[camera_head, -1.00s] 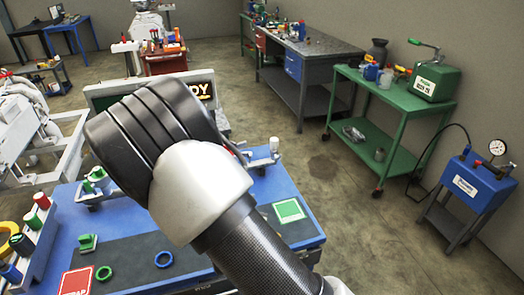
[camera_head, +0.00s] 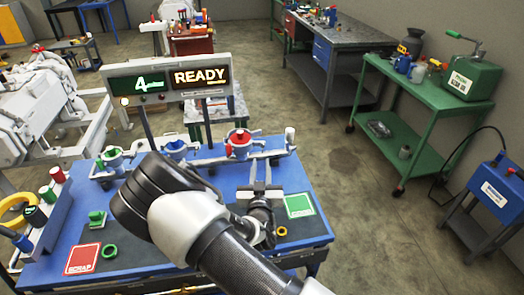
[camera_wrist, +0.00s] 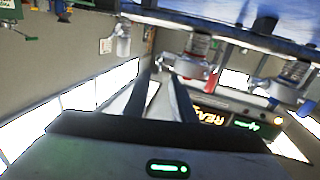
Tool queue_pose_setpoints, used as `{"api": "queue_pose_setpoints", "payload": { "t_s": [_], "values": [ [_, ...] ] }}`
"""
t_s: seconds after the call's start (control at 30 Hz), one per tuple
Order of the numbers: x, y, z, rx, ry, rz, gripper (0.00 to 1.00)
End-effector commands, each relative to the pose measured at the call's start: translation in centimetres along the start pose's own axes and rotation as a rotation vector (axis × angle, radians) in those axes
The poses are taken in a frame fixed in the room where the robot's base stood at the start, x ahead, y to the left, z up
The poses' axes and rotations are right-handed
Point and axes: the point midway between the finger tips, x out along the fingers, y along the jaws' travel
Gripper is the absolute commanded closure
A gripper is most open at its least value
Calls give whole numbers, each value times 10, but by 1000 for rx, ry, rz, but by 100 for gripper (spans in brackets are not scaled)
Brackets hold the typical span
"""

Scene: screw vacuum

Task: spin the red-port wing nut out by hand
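The red port (camera_head: 239,146) is a pale cup on the pipe at the back of the blue bench, with a red wing nut (camera_head: 240,134) on top. In the wrist view, which is upside down, the red-marked port (camera_wrist: 196,62) is just right of my fingertips. My gripper (camera_head: 262,168) stands in front of the pipe, a little right of the red port, fingers pointing toward the back. In the wrist view my gripper (camera_wrist: 163,85) has a gap between its fingers and nothing in it. The wing nut is apart from the fingers.
A blue port (camera_head: 175,149) and a green port (camera_head: 110,157) stand left on the same pipe. The "4 READY" sign (camera_head: 168,80) rises behind. A red scrap pad (camera_head: 83,259), a green ring (camera_head: 109,252), a yellow ring (camera_head: 281,231) and a green pad (camera_head: 299,206) lie on the bench.

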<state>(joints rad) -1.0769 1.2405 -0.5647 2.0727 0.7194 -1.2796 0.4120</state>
Motion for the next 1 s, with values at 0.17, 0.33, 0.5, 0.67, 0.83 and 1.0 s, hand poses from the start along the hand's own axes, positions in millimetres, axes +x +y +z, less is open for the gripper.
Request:
{"api": "queue_pose_setpoints", "payload": {
  "t_s": [0.17,0.33,0.5,0.67,0.83,1.0],
  "values": [
    [38,0,0,0,0,0,77],
    [63,0,0,0,0,1,77],
    [75,1,0,-1,-1,1,77],
    [77,0,1,-1,-2,1,77],
    [77,0,0,-1,-2,1,82],
    [77,0,0,0,-1,1,100]
  ]
}}
